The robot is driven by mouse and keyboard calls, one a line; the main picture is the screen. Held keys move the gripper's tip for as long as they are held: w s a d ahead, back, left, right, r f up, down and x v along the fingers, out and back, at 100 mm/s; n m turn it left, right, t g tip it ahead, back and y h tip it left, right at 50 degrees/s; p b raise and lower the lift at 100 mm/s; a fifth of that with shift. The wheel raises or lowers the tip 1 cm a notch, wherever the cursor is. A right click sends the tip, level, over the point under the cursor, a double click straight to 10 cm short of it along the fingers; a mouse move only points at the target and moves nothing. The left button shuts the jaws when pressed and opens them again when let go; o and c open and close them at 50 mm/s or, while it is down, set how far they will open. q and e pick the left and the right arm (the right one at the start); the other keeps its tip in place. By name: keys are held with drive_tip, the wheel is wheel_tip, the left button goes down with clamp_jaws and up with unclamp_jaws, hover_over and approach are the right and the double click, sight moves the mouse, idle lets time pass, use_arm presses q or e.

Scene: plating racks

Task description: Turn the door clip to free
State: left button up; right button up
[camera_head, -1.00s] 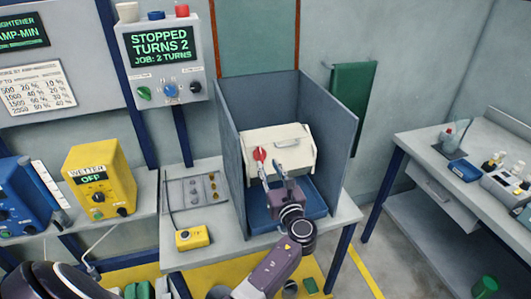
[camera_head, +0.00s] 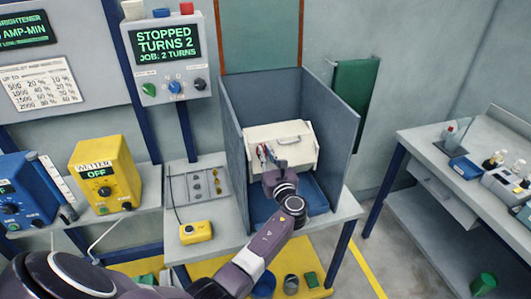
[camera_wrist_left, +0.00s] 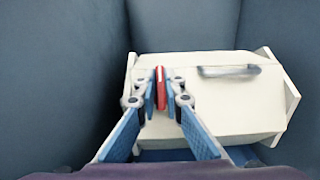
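The red door clip (camera_head: 263,155) is on the left part of the front of a cream box (camera_head: 300,143) inside a blue-grey booth. In the left wrist view the clip (camera_wrist_left: 161,88) stands upright, thin and edge-on. My left gripper (camera_head: 268,160) reaches in from the front. In the left wrist view, its two fingers (camera_wrist_left: 161,92) close in on either side of the clip and appear to press on it. The cream box's grey handle (camera_wrist_left: 229,71) is right of the clip. My right gripper is not in view.
Booth walls (camera_head: 240,165) stand close on the left, right and back. A yellow pendant (camera_head: 196,231) and a grey tray (camera_head: 198,185) lie left of the booth. A control box (camera_head: 167,60) above reads STOPPED, TURNS 2. A side bench (camera_head: 420,150) stands at right.

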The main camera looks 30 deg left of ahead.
use_arm(q)
clamp_jaws()
drive_tip(key=n+g+b, duration=0.2)
drive_tip(key=n+b, duration=0.1)
drive_tip(key=n+g+y+b, duration=0.1)
drive_tip(key=n+g+b, duration=0.1)
drive_tip(key=n+b, duration=0.2)
drive_tip(key=n+g+b, duration=0.2)
drive_tip(key=n+b, duration=0.1)
drive_tip(key=n, duration=0.1)
drive_tip(key=shift+f+y+b, duration=0.2)
drive_tip(key=shift+y+b, duration=0.1)
drive_tip(key=shift+y, duration=0.1)
drive_tip(key=n+b, duration=0.1)
drive_tip(key=n+g, duration=0.1)
drive_tip(key=n, duration=0.1)
drive_tip(key=shift+r+n+g+h+b, duration=0.1)
drive_tip(key=shift+n+g+h+b, duration=0.2)
drive_tip(key=shift+b, duration=0.1)
drive_tip(key=shift+n+g+b, duration=0.4)
drive_tip(key=shift+n, duration=0.6)
drive_tip(key=shift+n+g+h, duration=0.6)
drive_tip(key=shift+n, duration=0.6)
drive_tip(key=shift+n+g+h+b, duration=0.3)
drive_tip(key=shift+n+h, duration=0.2)
drive_tip(key=shift+n, duration=0.6)
